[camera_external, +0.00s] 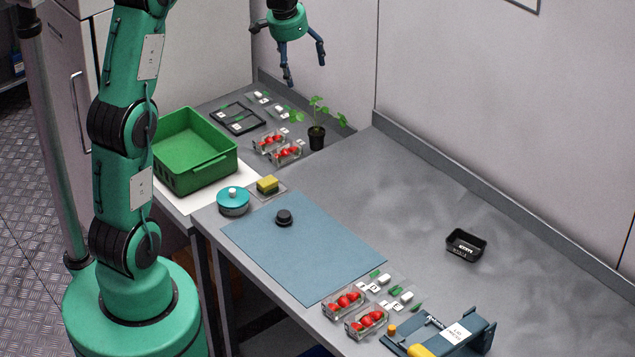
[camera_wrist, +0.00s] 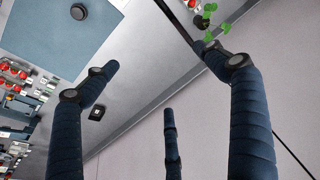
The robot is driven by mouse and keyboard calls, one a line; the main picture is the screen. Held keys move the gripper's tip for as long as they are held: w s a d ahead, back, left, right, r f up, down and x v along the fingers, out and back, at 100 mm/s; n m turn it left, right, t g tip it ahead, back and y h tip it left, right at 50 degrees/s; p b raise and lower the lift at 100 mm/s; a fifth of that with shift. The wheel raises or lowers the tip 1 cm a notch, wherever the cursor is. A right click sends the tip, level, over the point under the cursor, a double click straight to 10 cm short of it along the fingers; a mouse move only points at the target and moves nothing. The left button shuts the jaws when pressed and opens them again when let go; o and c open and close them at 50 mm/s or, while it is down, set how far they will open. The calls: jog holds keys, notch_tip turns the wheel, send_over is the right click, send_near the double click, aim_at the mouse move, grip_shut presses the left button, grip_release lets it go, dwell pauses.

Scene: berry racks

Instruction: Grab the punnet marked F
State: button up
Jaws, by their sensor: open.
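Punnets of red berries stand in two groups, each in a pair. The far pair (camera_external: 277,147) is at the back left, and the near pair (camera_external: 355,311) is at the front of the table. White cards with marks lie beside each pair, but they are too small for me to read, so I cannot tell which punnet is F. Berries (camera_wrist: 12,82) also show at the left edge of the wrist view. My gripper (camera_external: 292,58) hangs high above the far end, open and empty, apart from all punnets. Its three spread fingers show in the wrist view (camera_wrist: 158,78).
A green crate (camera_external: 165,178), a potted plant (camera_external: 317,138), a teal lidded pot (camera_external: 233,207) and a yellow sponge (camera_external: 267,184) stand around the far end. A blue mat (camera_external: 310,255) holds a dark knob. A small black tray (camera_external: 466,252) sits right, with clear table around it.

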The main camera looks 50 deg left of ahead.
jog(key=w+a+f+p, duration=0.1)
jog(key=w+a+f, duration=0.3)
jog(key=a+f, duration=0.9)
jog(key=w+a+f+g+p, duration=0.1)
jog(key=w+a+f, duration=0.3)
jog(key=a+f, duration=1)
notch_tip(320, 180, down, 2)
jog(key=shift+f+g+h, duration=0.1)
jog(key=shift+g+h, duration=0.2)
send_over(271, 141)
jog(key=shift+s+f, duration=0.15)
jog(key=shift+f, duration=2)
jog(key=shift+s+f, duration=0.1)
jog(key=shift+f, duration=2.05)
jog(key=shift+f, duration=0.1)
jog(key=shift+w+f, duration=0.2)
jog(key=shift+f, duration=2.3)
